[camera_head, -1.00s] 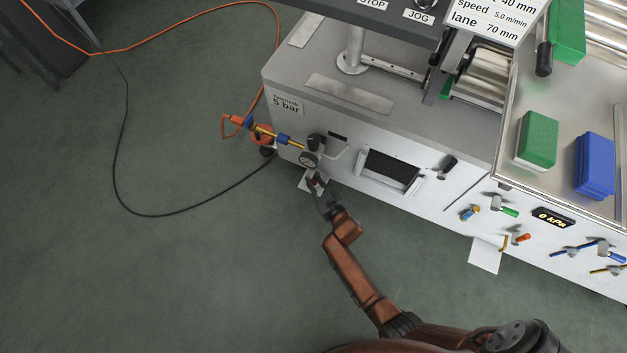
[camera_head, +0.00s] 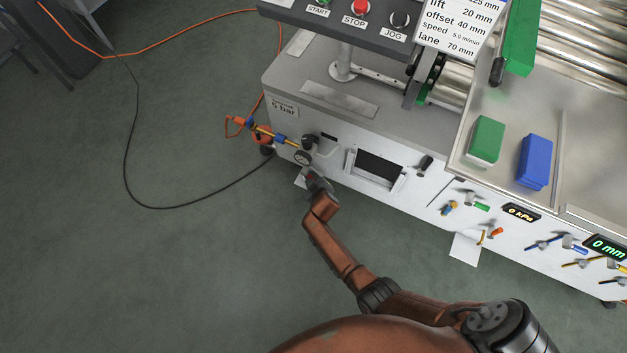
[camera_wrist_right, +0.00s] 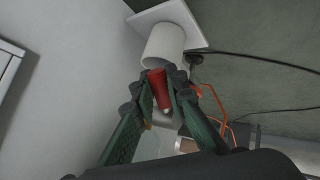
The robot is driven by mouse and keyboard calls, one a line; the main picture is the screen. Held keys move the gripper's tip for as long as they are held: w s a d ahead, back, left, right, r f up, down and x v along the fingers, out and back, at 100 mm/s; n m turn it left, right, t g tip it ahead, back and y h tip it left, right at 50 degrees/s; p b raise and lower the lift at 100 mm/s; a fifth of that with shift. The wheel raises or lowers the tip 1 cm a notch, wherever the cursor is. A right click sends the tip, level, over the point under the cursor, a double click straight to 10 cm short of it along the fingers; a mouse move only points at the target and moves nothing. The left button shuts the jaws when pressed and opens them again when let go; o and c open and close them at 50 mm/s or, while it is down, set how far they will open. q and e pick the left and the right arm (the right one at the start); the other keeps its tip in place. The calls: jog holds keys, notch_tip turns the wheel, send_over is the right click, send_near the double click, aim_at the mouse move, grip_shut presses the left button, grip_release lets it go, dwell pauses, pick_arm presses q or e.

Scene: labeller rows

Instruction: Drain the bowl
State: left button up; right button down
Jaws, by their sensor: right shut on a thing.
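A red tapered handle (camera_wrist_right: 159,88) with a pale metal end sits between the fingertips of my right gripper (camera_wrist_right: 161,92) in the right wrist view. The fingers are shut on it. In the head view my right gripper (camera_head: 316,183) is at the machine's front, just below the round gauge (camera_head: 302,158) and black knob (camera_head: 308,141) of the air unit. The bowl cannot be made out clearly; the gripper and gauge cover that area. A white cylinder (camera_wrist_right: 164,45) on a white square plate (camera_wrist_right: 182,15) is just beyond the red handle. My left gripper is out of view.
An orange hose (camera_head: 180,25) and a black cable (camera_head: 127,165) lie on the floor at left. Several coloured valves line the front panel at right. The floor at left is mostly clear.

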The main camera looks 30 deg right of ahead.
jog(key=shift+s+d+r+n+g+h+p, duration=0.15)
jog(key=shift+r+n+g+h+p, duration=0.45)
jog(key=shift+g, duration=0.4)
jog(key=shift+s+d+r+g+h, duration=0.1)
jog(key=shift+s+r+g+h, duration=0.1)
jog(key=shift+g+h, duration=0.35)
jog(key=shift+r+n+g, duration=0.1)
jog(key=shift+n+g, duration=0.2)
jog(key=shift+g, duration=0.15)
jog(key=shift+s+d+r+n+g+h+b, duration=0.1)
jog(key=shift+r+n+g+h+b, duration=0.2)
jog(key=shift+g+h, duration=0.5)
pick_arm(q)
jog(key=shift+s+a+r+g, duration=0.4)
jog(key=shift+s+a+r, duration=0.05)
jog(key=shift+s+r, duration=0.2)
pick_arm(e)
jog(key=shift+r+g, duration=0.2)
jog(key=shift+g, duration=0.1)
jog(key=shift+h, duration=0.25)
jog(key=c, duration=1.9)
grip_release()
jog(key=shift+c, duration=0.2)
jog(key=shift+o, duration=0.2)
